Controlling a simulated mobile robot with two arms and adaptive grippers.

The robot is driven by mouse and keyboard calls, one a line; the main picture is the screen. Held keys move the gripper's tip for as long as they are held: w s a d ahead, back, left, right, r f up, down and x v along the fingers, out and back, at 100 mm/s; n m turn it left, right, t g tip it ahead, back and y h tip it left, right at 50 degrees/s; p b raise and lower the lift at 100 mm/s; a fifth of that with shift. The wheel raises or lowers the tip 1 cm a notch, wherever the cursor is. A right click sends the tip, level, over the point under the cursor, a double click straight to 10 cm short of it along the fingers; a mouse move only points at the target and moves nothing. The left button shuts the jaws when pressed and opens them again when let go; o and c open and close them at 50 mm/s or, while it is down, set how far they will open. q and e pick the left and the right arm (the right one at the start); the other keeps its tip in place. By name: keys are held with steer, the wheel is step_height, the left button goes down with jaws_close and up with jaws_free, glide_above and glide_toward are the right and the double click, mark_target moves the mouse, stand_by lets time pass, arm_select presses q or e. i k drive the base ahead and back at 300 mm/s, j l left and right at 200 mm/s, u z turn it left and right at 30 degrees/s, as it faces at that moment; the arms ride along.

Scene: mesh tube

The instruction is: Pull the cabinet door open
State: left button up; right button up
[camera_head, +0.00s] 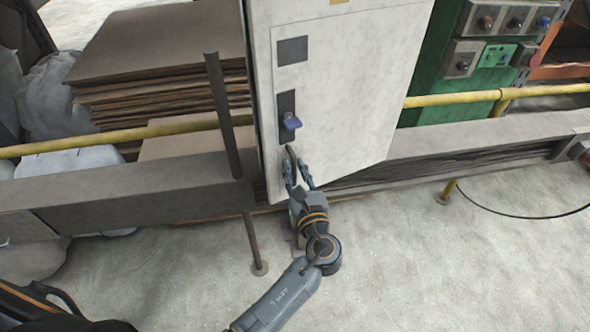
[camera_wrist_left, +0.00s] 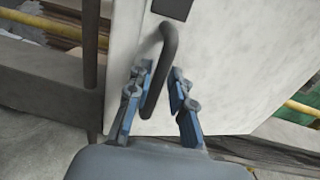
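The cabinet door (camera_head: 345,95) is a large whitish panel in the upper middle of the head view. A blue-purple latch (camera_head: 291,121) sits in a dark recess near its left edge. Below it is a dark bar handle (camera_head: 291,158), which also shows in the wrist view as a bent bar (camera_wrist_left: 167,50). My left gripper (camera_head: 296,172) is at the handle. In the wrist view its fingers (camera_wrist_left: 159,88) are apart, with the handle's lower part between them, closer to the left finger. I cannot tell whether they touch. No clear gap shows at the door's edge.
A dark upright post (camera_head: 224,115) stands left of the cabinet. A yellow rail (camera_head: 110,136) and a low grey beam (camera_head: 120,192) run along both sides. Stacked brown sheets (camera_head: 160,50) lie behind at left. A green control cabinet (camera_head: 455,60) is at right. The front floor (camera_head: 450,270) is mostly clear.

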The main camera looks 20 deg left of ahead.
mark_target(344, 68)
steer(key=i+l+u, duration=0.1)
steer(key=l+u, duration=0.35)
steer(key=l, duration=0.3)
steer(key=l+u, duration=0.5)
steer(key=l, duration=0.25)
